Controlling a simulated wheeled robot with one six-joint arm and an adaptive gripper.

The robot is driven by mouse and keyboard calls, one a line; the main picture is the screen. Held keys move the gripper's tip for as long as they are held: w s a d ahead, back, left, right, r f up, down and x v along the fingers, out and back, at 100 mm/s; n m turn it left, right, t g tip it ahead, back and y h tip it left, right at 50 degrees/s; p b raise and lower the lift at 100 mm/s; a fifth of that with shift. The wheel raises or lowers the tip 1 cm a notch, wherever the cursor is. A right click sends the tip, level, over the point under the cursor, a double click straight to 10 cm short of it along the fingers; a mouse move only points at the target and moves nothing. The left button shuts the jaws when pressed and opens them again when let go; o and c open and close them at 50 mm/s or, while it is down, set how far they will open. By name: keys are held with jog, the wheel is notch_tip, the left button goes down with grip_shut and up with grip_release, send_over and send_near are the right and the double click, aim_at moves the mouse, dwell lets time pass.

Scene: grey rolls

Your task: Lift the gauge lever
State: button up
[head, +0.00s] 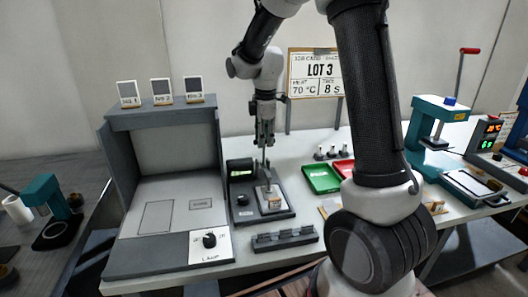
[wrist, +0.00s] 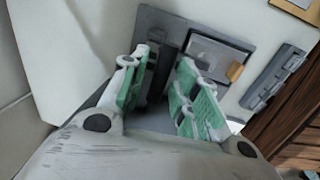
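The gauge (head: 285,214) is a dark grey base on the white table, with a black upright block and a pale plate on it. It also shows in the wrist view (wrist: 205,22), with a small orange tab at the plate's edge. My gripper (head: 264,145) points down just above the gauge, behind the pale plate. In the wrist view its two green-padded fingers (wrist: 162,92) are spread apart, with dark gauge parts between and beyond them. I cannot clearly pick out the lever or tell whether a finger touches it.
A grey booth (head: 165,215) with a lamp knob stands close on the left. A low slotted grey rack (head: 285,239) lies in front of the gauge. Green (head: 321,178) and red (head: 345,168) trays are to the right. A LOT 3 sign (head: 316,75) stands behind.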

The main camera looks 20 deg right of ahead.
aim_at(264, 151)
jog(key=f, duration=0.5)
jog(key=shift+w+d+f, duration=0.1)
jog(key=shift+w+f, duration=0.2)
jog(key=shift+f, duration=0.1)
grip_shut()
